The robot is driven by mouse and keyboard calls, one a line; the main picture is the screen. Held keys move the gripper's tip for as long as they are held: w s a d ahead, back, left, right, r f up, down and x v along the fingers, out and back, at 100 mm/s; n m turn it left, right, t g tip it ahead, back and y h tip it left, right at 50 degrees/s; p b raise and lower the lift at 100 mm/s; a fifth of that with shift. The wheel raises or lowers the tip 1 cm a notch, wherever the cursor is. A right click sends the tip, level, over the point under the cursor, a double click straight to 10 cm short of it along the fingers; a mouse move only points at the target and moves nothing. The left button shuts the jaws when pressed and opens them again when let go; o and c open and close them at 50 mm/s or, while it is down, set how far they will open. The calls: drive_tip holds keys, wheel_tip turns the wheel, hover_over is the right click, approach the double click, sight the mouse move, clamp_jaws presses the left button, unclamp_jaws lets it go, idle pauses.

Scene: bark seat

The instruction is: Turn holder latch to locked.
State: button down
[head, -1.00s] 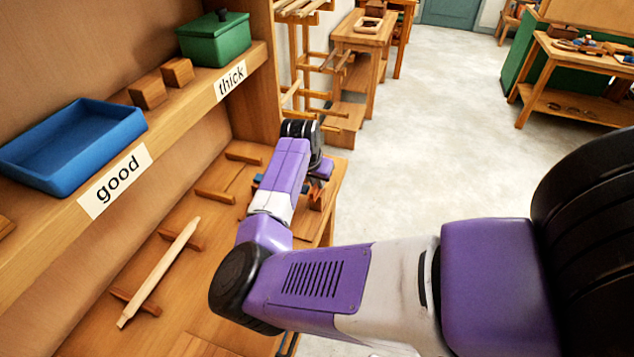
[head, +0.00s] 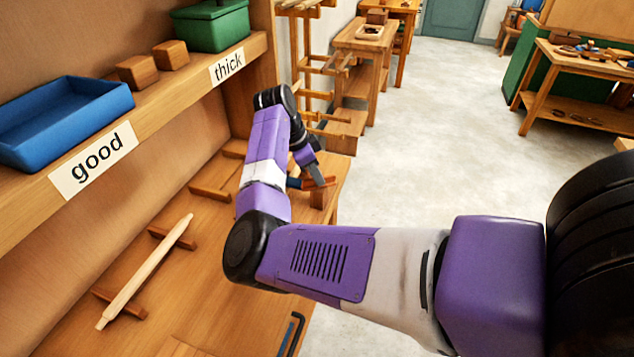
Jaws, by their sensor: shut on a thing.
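The holder (head: 318,200) is a small wooden block fixture at the far right end of the bench. An orange-red bar, which looks like the holder latch (head: 327,183), lies across its top. My gripper (head: 317,178) reaches down to this bar from the upper left and is shut on it. A small blue part (head: 293,183) shows just left of the fingertips. My arm covers part of the bench beside the holder, and the latch's exact angle is hard to read at this size.
A pale wooden rod (head: 147,270) rests on two brown supports on the bench (head: 215,285). A shelf above holds a blue tray (head: 65,120), two wooden blocks and a green box (head: 211,27). A black bent tool (head: 291,334) is at the front edge. Open floor lies right.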

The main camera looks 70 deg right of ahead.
drive_tip(key=m+b, duration=0.1)
drive_tip(key=m, duration=0.1)
drive_tip(key=m+y+b, duration=0.1)
drive_tip(key=shift+d+f+m+g+b, duration=0.15)
drive_tip(key=shift+m+g+b, duration=0.15)
drive_tip(key=shift+m+b, duration=0.1)
drive_tip(key=shift+w+r+m+y+b, duration=0.15)
drive_tip(key=shift+m+y+b, duration=0.55)
drive_tip(key=shift+m+b, duration=0.7)
drive_tip(key=shift+r+m, duration=0.1)
drive_tip(key=shift+m, duration=0.3)
drive_tip(key=c, duration=1.4)
unclamp_jaws()
drive_tip(key=shift+c, duration=0.2)
drive_tip(key=v, duration=0.7)
drive_tip(key=shift+w+r, duration=0.2)
drive_tip(key=shift+r, duration=0.1)
